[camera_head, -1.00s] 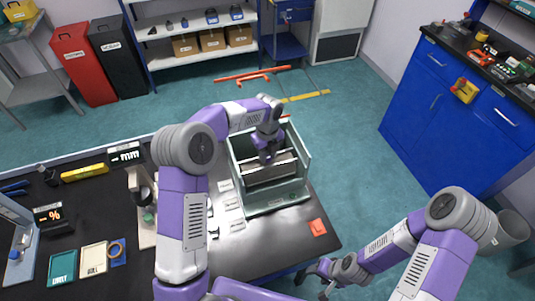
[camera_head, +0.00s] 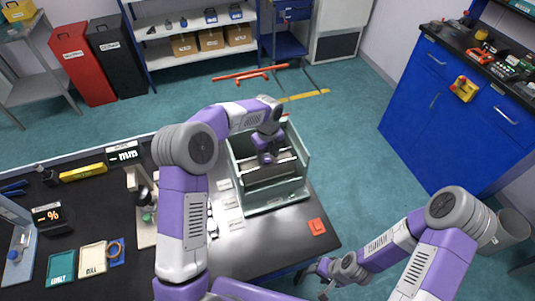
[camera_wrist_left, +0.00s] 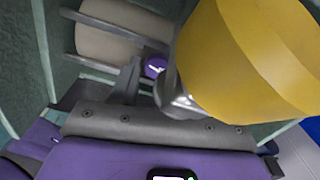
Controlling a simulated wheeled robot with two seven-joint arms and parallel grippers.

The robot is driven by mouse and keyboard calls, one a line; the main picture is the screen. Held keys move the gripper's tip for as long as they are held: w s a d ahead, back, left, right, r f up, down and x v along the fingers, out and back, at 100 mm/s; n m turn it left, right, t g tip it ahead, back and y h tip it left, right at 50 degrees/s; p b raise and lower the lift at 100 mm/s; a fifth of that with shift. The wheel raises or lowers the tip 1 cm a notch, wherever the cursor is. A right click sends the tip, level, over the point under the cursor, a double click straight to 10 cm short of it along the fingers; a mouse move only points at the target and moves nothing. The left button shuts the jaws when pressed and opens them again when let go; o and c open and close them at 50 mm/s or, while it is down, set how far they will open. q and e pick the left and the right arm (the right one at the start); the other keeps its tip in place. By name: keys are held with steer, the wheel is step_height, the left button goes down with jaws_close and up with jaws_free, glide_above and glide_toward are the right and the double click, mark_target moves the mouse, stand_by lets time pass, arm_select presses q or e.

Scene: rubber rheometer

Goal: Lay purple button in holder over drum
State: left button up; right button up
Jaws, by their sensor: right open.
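A small round purple button (camera_wrist_left: 154,67) with a white mark shows in the left wrist view between the grey fingers of my left gripper (camera_wrist_left: 150,88). Whether the fingers press on it or it rests beyond them, I cannot tell. In the head view my left gripper (camera_head: 268,157) points down into an open-topped pale green box-like machine (camera_head: 277,198). A cream drum (camera_wrist_left: 108,38) lies just past the button, beside grey bars. The holder is not clearly made out. My right gripper (camera_head: 326,275) is open and empty, off the table's front right edge.
A large yellow rounded thing (camera_wrist_left: 255,60) fills the upper right of the left wrist view. An orange-red square (camera_head: 317,227) lies at the table's right corner. White labels (camera_head: 229,203) lie left of the machine. A blue cabinet (camera_head: 445,115) stands apart at right.

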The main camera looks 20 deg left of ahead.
mark_target(266, 159)
arm_select(q)
steer(key=shift+s+a+f, duration=0.3)
steer(key=shift+r, duration=0.25)
step_height(266, 159, up, 13)
steer(key=p, duration=0.1)
steer(key=shift+w+p, duration=0.15)
steer(key=shift+p, duration=0.15)
stand_by(0.5)
